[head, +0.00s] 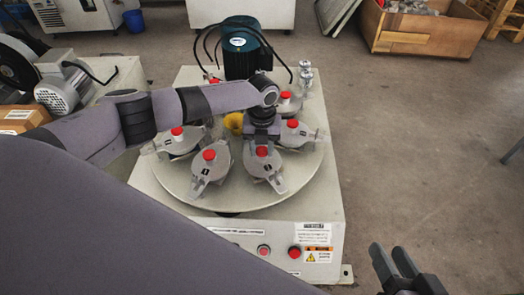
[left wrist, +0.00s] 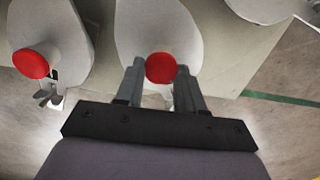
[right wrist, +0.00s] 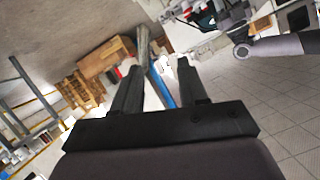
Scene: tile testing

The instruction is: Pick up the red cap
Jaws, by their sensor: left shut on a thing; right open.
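A round red cap (head: 262,151) sits on a grey holder (head: 264,168) at the front of the round turntable (head: 225,200). In the left wrist view the red cap (left wrist: 160,68) is between the two fingers of my left gripper (head: 262,139). The fingers are shut on it, and it still appears at the holder; I cannot tell whether it is lifted. Other red caps sit on neighbouring holders, one just left (head: 209,155) and one to the right (head: 293,123). My right gripper (head: 388,249) is open and empty, off the machine's front right corner.
A green motor (head: 241,48) with black cables stands at the back of the machine. A yellow piece (head: 234,122) is near the turntable's middle. Push buttons (head: 295,252) are on the front panel. A wooden crate (head: 425,32) stands far right. The floor right of the machine is clear.

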